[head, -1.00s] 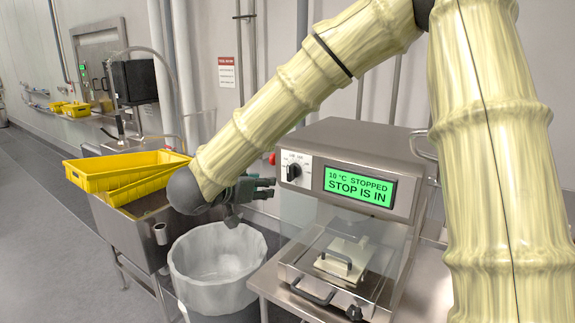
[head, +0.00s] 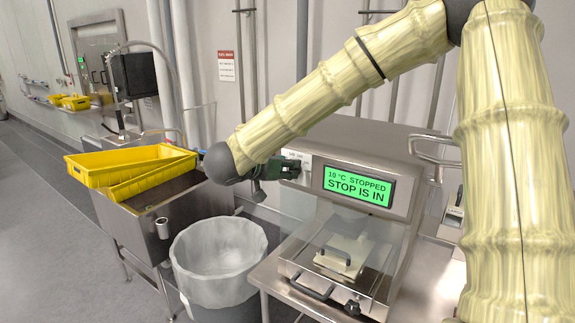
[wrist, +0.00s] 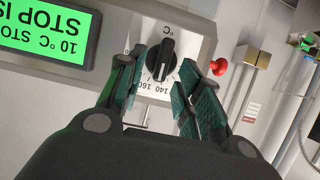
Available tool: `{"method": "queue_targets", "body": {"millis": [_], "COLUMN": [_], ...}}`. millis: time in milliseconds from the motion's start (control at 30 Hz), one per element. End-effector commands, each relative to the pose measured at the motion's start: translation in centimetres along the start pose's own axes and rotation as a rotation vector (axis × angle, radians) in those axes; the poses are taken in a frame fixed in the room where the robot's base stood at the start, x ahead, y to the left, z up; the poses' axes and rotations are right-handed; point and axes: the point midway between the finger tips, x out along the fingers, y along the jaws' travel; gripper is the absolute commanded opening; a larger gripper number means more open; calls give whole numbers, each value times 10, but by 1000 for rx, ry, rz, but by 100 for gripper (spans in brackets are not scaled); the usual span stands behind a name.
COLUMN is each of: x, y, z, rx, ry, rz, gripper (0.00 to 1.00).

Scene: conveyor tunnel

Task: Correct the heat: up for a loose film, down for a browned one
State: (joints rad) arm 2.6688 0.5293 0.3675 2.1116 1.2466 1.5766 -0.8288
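The sealing machine (head: 335,136) has a green display (head: 358,187) reading "10 °C STOPPED / STOP IS IN". Its black heat knob (wrist: 161,60) sits on a white dial in the wrist view, with 140 and 160 legible; in the head view my gripper hides it. My gripper (head: 282,168) is at the machine's front panel. In the wrist view my gripper (wrist: 160,80) is open, one finger on each side of the knob; I cannot tell whether they touch it. A red mushroom button (wrist: 218,67) is beside the dial. I see no film clearly.
A clear guard (head: 385,230) covers the machine's lower front, with a handled plate (head: 342,255) inside. A lined bin (head: 215,250) stands left of it. Yellow crates (head: 130,165) rest on a steel sink stand (head: 130,225). The grey floor at left is clear.

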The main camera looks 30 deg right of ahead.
Motion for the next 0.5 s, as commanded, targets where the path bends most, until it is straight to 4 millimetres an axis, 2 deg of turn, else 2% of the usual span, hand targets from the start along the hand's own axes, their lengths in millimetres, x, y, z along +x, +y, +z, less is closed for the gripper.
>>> {"method": "queue_targets", "body": {"millis": [200, 500], "x": [15, 17], "y": [0, 0], "z": [0, 1], "rx": [-1, -1], "ry": [-1, 0], "rz": [0, 0], "gripper": [35, 35]}}
